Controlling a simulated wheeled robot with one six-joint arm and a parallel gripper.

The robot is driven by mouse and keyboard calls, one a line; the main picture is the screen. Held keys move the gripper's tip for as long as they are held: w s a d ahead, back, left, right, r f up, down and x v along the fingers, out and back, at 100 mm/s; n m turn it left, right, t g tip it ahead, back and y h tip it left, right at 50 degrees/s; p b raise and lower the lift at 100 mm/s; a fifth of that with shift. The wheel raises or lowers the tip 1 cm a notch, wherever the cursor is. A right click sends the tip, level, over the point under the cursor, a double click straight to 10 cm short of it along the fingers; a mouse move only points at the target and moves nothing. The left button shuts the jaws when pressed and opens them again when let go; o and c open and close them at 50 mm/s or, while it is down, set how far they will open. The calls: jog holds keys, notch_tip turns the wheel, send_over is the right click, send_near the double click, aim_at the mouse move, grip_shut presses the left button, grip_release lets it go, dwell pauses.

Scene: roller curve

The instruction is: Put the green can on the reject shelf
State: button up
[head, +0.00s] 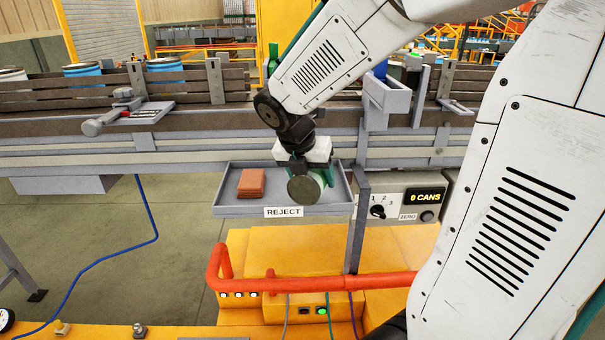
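My gripper (304,168) points down over the right part of the reject shelf. A can (305,190) is at its fingers, lying on its side with its round grey-green end towards me. A strip of pale green side shows at its right; I take it for the green can. The fingers look closed on it, though the can partly hides them. The reject shelf (231,209) is a shallow grey tray with a REJECT label on its front edge. I cannot tell whether the can touches the shelf's floor.
A red-brown block (252,183) lies on the shelf's left part. The conveyor (190,120) runs behind, with blue cans (82,69) at left. An orange-red rail (310,283) is in front.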

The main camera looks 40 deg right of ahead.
jog(key=w+d, duration=0.1)
jog(key=w, duration=0.1)
jog(key=w+d, duration=0.2)
jog(key=w, duration=0.1)
jog(key=w+d+f, duration=0.1)
jog(key=w, duration=0.2)
jog(key=shift+w+d, duration=0.1)
jog(key=shift+d, duration=0.3)
jog(key=shift+f, duration=1.65)
jog(key=shift+f, duration=0.15)
jog(key=o, duration=1.2)
jog(key=shift+c, duration=0.2)
